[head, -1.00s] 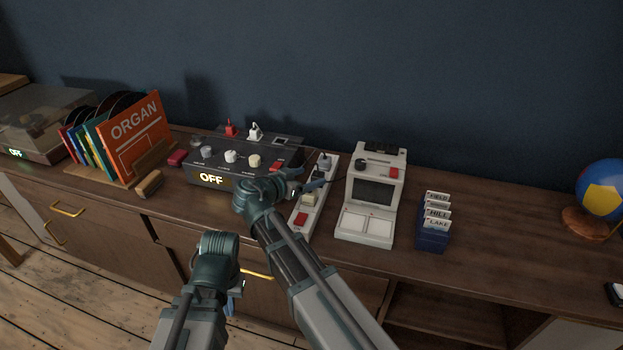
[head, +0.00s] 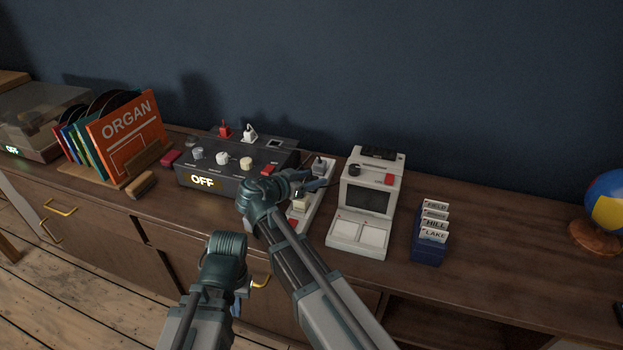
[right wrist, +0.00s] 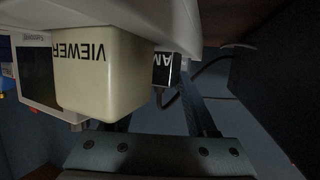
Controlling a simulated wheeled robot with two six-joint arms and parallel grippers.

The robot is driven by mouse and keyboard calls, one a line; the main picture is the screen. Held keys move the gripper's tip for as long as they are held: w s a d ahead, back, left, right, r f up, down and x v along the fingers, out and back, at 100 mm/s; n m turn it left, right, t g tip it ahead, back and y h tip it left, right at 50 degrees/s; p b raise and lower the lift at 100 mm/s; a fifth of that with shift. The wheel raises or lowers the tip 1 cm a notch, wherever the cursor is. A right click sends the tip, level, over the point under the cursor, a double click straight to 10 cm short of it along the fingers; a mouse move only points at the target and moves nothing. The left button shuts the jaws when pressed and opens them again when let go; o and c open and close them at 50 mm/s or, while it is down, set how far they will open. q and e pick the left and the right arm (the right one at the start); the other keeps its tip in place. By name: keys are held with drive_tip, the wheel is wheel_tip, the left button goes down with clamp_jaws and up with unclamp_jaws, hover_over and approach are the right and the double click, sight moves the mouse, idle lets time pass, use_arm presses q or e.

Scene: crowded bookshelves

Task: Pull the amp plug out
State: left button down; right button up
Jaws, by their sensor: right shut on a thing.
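A white power strip (head: 322,208) lies on the cabinet top between the black amp (head: 228,180) and the white viewer. A cream plug (right wrist: 102,75) marked VIEWER sits on the strip, large in the right wrist view. Behind it is the dark plug (right wrist: 165,72) whose visible letters read AM, its remaining letters hidden. In the head view a grey plug (head: 320,164) stands at the strip's far end. My right gripper (head: 318,183) reaches over the strip and is shut on the amp plug. My left gripper (head: 237,309) hangs low before the cabinet front, its fingers mostly hidden.
The white viewer (head: 366,203) stands close right of the strip, with a blue card holder (head: 430,248) beyond. The amp display reads OFF. Records (head: 125,130) are at left. A globe (head: 607,200) is at far right.

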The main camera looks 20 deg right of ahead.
sight(311, 176)
drive_tip(key=c, duration=0.3)
drive_tip(key=shift+r+p, duration=1.9)
drive_tip(key=shift+r, duration=0.05)
clamp_jaws()
